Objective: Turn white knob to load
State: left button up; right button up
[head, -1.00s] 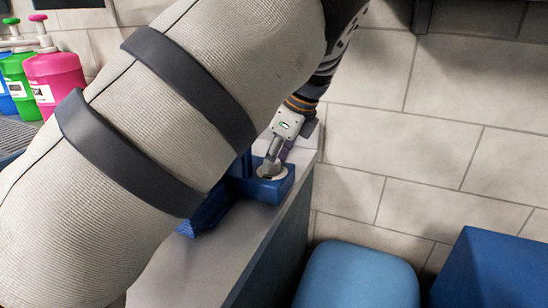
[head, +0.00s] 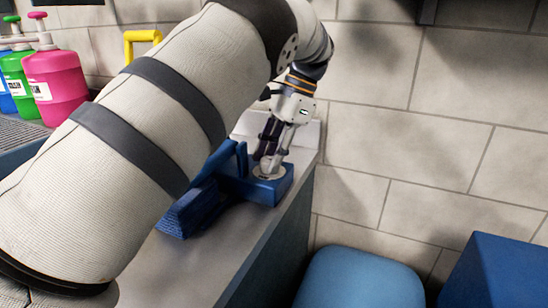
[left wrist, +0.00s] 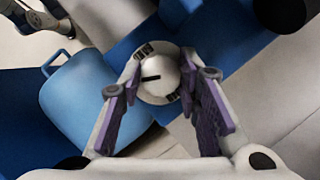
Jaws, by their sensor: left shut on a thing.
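The white knob (left wrist: 158,79) is round with a dark pointer line, which points left in the left wrist view. It sits on a blue unit (head: 268,188) near the end of the counter. My left gripper (head: 267,168) reaches down onto the knob from above. In the left wrist view its purple-padded fingers (left wrist: 162,98) are on either side of the knob, shut on it. In the head view the fingers hide most of the knob. Dark markings (left wrist: 143,48) show around the knob; I cannot read them.
Pink (head: 57,75) and green (head: 18,75) pump bottles stand at the far left. A yellow handle (head: 141,36) rises behind my left arm. A tiled wall (head: 420,150) is close behind the unit. A light blue bin (head: 358,278) and a blue box (head: 497,270) stand beside the counter.

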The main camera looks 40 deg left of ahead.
pick_arm(q)
jog(key=shift+a+n+h+b, duration=0.15)
jog(key=shift+n+h, duration=0.15)
jog(key=shift+n, duration=0.5)
jog(key=shift+n+h+b, duration=0.15)
jog(key=shift+n+h, duration=0.15)
jog(key=shift+n, duration=0.5)
pick_arm(e)
jog(key=shift+s+f, duration=0.45)
jog(key=shift+f, duration=0.05)
pick_arm(q)
jog(key=shift+g, duration=0.3)
jog(key=o, duration=1.1)
